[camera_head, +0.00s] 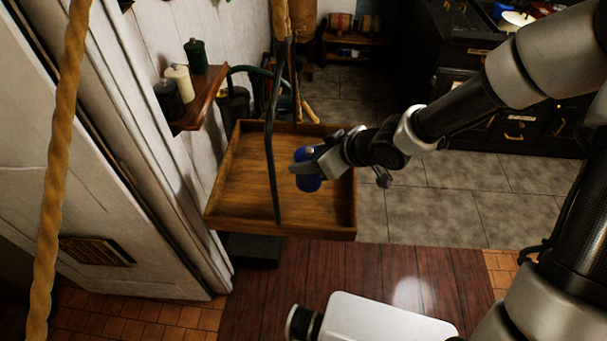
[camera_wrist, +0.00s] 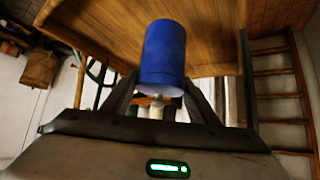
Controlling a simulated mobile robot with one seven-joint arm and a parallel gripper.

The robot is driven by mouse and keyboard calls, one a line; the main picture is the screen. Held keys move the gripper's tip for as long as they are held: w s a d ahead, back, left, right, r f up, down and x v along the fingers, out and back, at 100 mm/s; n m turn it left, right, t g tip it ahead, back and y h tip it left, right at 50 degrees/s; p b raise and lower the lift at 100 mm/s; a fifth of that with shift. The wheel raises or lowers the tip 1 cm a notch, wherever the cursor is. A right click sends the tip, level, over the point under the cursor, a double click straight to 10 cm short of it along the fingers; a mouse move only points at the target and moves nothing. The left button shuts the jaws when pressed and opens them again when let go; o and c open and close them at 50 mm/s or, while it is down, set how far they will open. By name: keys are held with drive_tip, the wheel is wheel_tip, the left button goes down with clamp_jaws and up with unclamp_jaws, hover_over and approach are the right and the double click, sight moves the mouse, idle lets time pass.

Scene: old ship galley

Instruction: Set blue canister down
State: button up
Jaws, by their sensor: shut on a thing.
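The blue canister (camera_head: 307,180) is held in my gripper (camera_head: 300,168), over the right part of a wooden tray (camera_head: 230,212) with low walls. In the wrist view the blue canister (camera_wrist: 164,52) sits between the two fingers, with the wooden tray (camera_wrist: 110,22) behind it. My gripper (camera_wrist: 162,92) is shut on the canister. I cannot tell whether the canister touches the tray floor. The tray shows no other object in it.
A thin dark rod (camera_head: 273,130) passes in front of the tray, left of my gripper. A wall shelf (camera_head: 204,98) with several canisters is at the left. A rope (camera_head: 58,150) hangs at far left. Dark cabinets (camera_head: 520,140) stand at the right.

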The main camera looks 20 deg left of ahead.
drive_tip(key=shift+f+b, duration=0.85)
drive_tip(key=shift+f, duration=2.05)
drive_tip(key=shift+f, duration=0.15)
drive_tip(key=o, duration=1.4)
drive_tip(key=shift+d+r, duration=0.15)
drive_tip(key=shift+r, duration=0.15)
drive_tip(key=p+v, duration=0.3)
drive_tip(key=v, duration=0.8)
drive_tip(key=shift+s+d+r, duration=0.15)
drive_tip(key=shift+d, duration=0.1)
